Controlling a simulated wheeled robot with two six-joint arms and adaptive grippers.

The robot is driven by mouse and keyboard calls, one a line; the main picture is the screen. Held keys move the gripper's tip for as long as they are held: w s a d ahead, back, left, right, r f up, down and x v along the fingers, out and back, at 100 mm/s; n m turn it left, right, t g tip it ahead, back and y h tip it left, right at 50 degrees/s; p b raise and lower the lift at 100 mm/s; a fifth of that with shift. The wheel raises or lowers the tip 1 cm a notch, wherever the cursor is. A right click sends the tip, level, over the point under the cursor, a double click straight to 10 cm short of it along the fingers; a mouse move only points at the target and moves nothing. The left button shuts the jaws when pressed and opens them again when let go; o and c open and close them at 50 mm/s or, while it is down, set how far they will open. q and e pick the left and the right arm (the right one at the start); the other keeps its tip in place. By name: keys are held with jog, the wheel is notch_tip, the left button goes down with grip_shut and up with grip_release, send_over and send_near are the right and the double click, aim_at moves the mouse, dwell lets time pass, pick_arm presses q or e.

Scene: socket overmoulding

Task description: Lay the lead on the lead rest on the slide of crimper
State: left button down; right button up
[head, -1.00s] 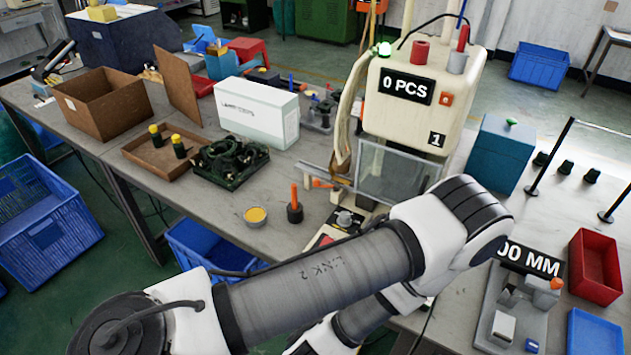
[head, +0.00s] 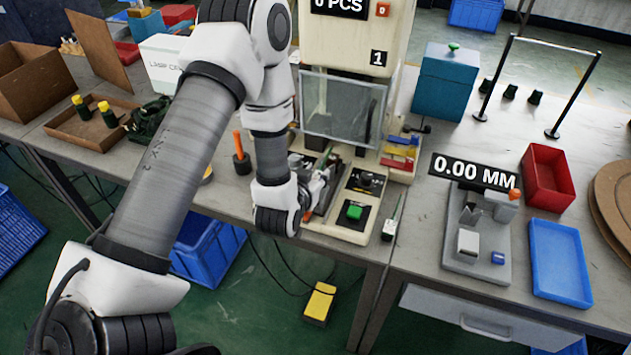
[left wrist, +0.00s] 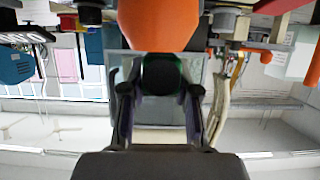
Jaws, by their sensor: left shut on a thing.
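The crimper (head: 346,35) is the beige machine with a clear guard (head: 343,104), a black "1" plate and a green button (head: 354,212). My left gripper (head: 318,188) is low in front of it, left of the button panel. In the left wrist view its two fingers (left wrist: 160,112) are closed around a dark green and black piece (left wrist: 160,75), which I take for the lead. A large orange rounded shape (left wrist: 158,25) fills the top of that view; I cannot tell what it is. My gripper and wrist mostly hide the slide and lead rest. My right gripper is not in view.
An orange-topped post (head: 240,155) stands left of my wrist. A gauge stand (head: 478,240), red tray (head: 548,178) and blue tray (head: 560,262) are at the right.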

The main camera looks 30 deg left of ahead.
pick_arm(q)
jog(key=shift+d+f, duration=0.15)
jog(key=shift+f, duration=0.65)
jog(key=shift+d+f, duration=0.15)
jog(key=shift+f, duration=0.25)
jog(key=c, duration=1)
grip_release()
jog(key=shift+o, duration=0.7)
